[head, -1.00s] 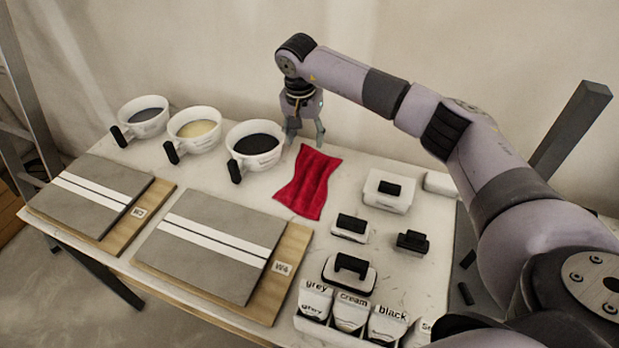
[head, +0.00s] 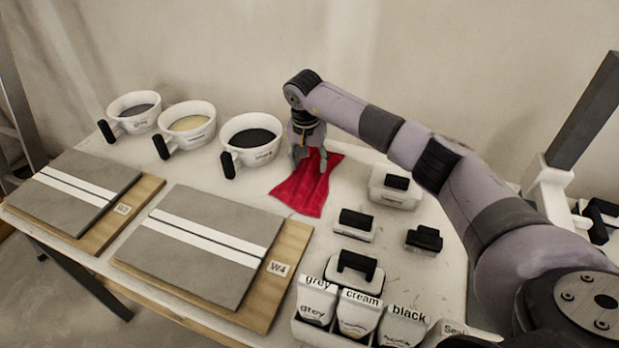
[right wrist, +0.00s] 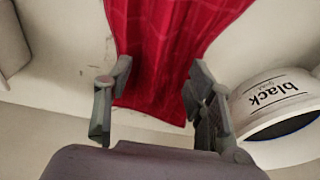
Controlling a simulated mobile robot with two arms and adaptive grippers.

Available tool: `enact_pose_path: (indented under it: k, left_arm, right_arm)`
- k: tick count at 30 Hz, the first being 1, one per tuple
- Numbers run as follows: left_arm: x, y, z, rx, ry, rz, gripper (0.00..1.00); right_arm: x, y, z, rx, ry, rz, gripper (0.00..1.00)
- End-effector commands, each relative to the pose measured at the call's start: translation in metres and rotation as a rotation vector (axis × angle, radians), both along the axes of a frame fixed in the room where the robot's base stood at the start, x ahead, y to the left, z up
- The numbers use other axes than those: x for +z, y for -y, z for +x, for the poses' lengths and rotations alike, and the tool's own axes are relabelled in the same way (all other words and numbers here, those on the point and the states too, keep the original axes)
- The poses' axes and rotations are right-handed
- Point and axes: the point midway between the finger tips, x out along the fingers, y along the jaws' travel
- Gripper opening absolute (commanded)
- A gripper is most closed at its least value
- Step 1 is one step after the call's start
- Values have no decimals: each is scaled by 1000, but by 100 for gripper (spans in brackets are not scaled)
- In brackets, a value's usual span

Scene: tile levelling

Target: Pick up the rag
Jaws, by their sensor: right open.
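The red rag (head: 305,190) lies flat on the table, right of the black cup, with folds running along it. In the right wrist view the rag (right wrist: 165,45) runs between and beyond the fingertips. My right gripper (head: 309,165) is over the far end of the rag, pointing down, with its fingers apart. In the right wrist view my right gripper (right wrist: 157,100) is open and has nothing clamped in it. I cannot tell whether the fingertips touch the cloth. My left gripper is not in view.
A cup marked black (head: 252,140) stands close left of the rag; it also shows in the right wrist view (right wrist: 275,95). A white lidded box (head: 396,186) and black-handled tools (head: 354,224) stand to the right. Tile board W4 (head: 290,260) lies in front.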

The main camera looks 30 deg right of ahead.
Motion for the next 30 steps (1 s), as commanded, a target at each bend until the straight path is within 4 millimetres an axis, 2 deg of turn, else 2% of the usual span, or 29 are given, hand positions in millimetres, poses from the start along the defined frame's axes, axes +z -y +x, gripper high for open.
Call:
enact_pose_path:
  k: [1, 8, 30]
  left_arm:
    - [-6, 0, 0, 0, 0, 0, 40]
    - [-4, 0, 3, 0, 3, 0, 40]
    - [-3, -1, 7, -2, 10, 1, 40]
  right_arm:
    - [-7, 0, 1, 0, 1, 1, 50]
    - [-5, 0, 1, 0, 1, 1, 50]
    - [-5, 0, 1, 0, 1, 1, 1]
